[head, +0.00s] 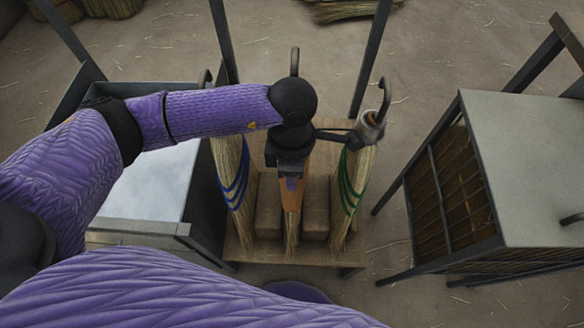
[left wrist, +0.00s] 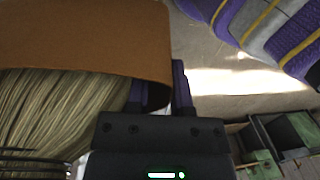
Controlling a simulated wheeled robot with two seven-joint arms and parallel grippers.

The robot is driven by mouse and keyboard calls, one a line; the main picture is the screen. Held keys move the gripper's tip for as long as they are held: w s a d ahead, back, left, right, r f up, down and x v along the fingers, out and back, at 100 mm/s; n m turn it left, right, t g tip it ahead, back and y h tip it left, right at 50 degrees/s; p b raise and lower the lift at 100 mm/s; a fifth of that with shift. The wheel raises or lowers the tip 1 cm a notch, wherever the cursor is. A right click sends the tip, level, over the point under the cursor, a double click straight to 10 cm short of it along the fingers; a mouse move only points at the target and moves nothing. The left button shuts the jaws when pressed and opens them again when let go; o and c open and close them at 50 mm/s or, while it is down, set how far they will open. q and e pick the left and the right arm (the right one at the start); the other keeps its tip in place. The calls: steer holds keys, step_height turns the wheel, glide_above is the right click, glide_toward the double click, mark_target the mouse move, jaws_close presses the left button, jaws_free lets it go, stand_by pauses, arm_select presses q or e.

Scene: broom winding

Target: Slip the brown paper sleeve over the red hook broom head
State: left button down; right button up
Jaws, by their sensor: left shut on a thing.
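My left gripper (head: 291,184) points down at the middle broom (head: 291,225) and is shut on the brown paper sleeve (head: 289,197). In the left wrist view, the gripper fingers (left wrist: 165,88) hold the edge of the sleeve (left wrist: 85,40). Straw (left wrist: 60,105) comes out of the sleeve, so it appears to be around the broom's straw. A dark hook (head: 295,62) shows above my wrist; no red is visible on it. My wrist hides the top of the middle broom. My right gripper is not in view.
A broom with blue bands (head: 233,180) hangs close on the left, and one with green bands (head: 352,185) on the right. Brown blocks (head: 316,207) flank the middle broom on the wooden stand (head: 270,258). A grey-topped cabinet (head: 530,150) stands right, a metal bin (head: 185,229) left.

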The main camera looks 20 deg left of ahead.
arm_select(q)
steer(key=shift+f+b, duration=0.45)
steer(key=shift+f, duration=0.35)
step_height(320, 180, up, 10)
steer(key=p, duration=0.8)
steer(key=shift+r, duration=0.25)
step_height(320, 180, up, 26)
steer(key=p, duration=1.9)
steer(key=shift+r, duration=0.25)
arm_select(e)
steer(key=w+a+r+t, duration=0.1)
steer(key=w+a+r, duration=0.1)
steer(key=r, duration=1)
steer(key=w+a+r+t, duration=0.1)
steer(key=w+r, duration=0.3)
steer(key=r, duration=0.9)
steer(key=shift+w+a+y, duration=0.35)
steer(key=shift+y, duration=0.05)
arm_select(q)
steer(key=shift+f, duration=0.1)
